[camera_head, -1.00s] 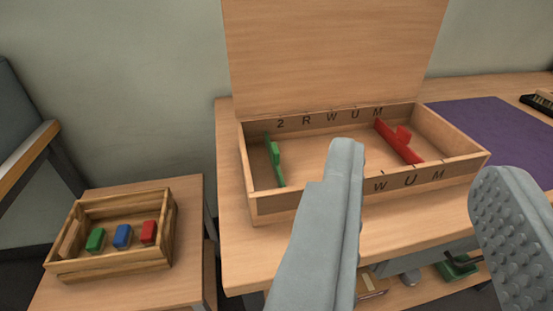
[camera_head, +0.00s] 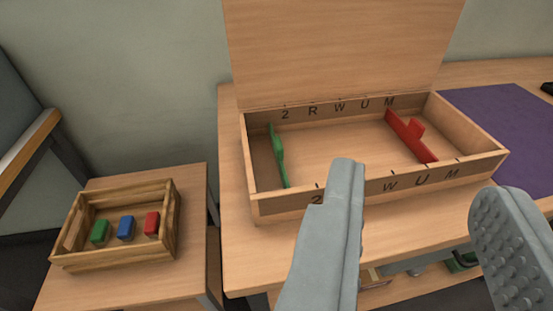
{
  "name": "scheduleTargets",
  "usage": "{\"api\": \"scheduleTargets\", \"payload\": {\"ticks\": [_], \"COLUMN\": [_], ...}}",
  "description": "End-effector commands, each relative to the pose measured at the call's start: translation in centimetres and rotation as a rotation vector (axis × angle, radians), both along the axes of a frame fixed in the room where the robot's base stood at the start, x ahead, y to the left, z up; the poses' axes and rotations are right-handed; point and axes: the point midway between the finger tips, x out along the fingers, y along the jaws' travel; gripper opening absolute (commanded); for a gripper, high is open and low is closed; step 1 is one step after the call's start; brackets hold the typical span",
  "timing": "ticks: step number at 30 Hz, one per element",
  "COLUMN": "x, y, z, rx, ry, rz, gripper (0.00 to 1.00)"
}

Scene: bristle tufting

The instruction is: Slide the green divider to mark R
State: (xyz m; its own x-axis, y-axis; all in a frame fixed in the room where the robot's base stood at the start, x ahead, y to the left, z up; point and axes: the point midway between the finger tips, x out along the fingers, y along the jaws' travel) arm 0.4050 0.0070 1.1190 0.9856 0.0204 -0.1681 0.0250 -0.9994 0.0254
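The green divider (camera_head: 279,158) stands across the open wooden box (camera_head: 345,150) near its left end, a little left of mark 2 (camera_head: 285,114). Mark R (camera_head: 312,110) shows on the far wall, between 2 and W. The near wall's R is hidden behind my left finger. My gripper (camera_head: 418,180) is open and empty, its fingers wide apart. It is in front of the box, to the right of the green divider and apart from it. The left finger covers part of the near wall.
A red divider (camera_head: 408,137) stands in the box's right part, near mark M. The raised lid (camera_head: 345,50) backs the box. A small crate (camera_head: 75,262) with green, blue and red blocks is on a side table at left. A purple mat (camera_head: 500,125) lies at right.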

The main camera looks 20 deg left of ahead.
Motion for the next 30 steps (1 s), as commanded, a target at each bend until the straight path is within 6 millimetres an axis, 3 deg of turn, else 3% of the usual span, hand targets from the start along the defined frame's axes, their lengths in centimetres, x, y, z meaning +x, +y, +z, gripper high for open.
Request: {"api": "scheduleTargets", "payload": {"ticks": [3, 17, 30], "x": [3.2, 13.6, 22.2], "y": [0.7, 4.6, 9.6], "z": [-0.2, -2.6, -6.9], "rx": [-0.024, -0.122, -0.215], "ry": [0.104, 0.488, 0.840], "rz": [0.025, 0.161, 0.347], "gripper": [0.35, 0.35, 0.35]}}
